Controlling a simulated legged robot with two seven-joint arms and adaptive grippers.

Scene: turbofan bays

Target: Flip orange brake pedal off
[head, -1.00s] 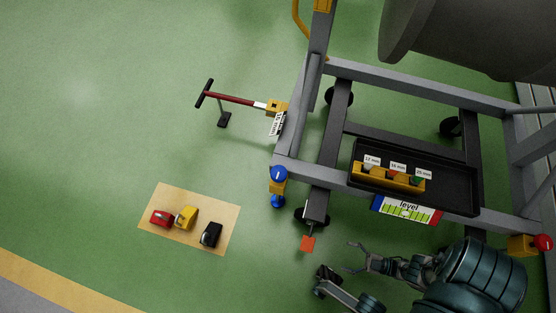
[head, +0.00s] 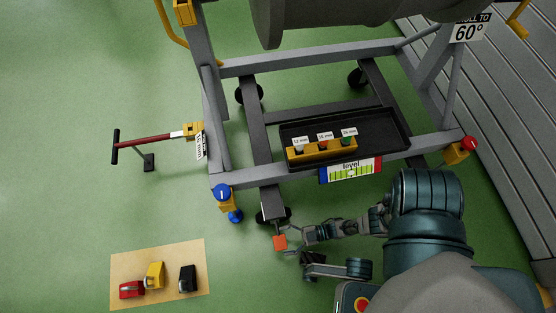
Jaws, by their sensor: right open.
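The orange brake pedal (head: 280,242) shows in the head view at the front caster of the grey stand (head: 310,62), low near the floor. My right gripper (head: 292,242) comes in from the right and is open, its fingers beside the pedal's right edge. I cannot tell whether a finger touches the pedal. The caster wheel (head: 287,213) behind the pedal is partly hidden by the frame.
A black tray (head: 395,125) with a yellow socket holder sits on the stand. A blue-knobbed jack (head: 222,194) stands left of the pedal. A tan mat (head: 215,281) with red, yellow and black items lies on the floor at lower left. Green floor is clear between.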

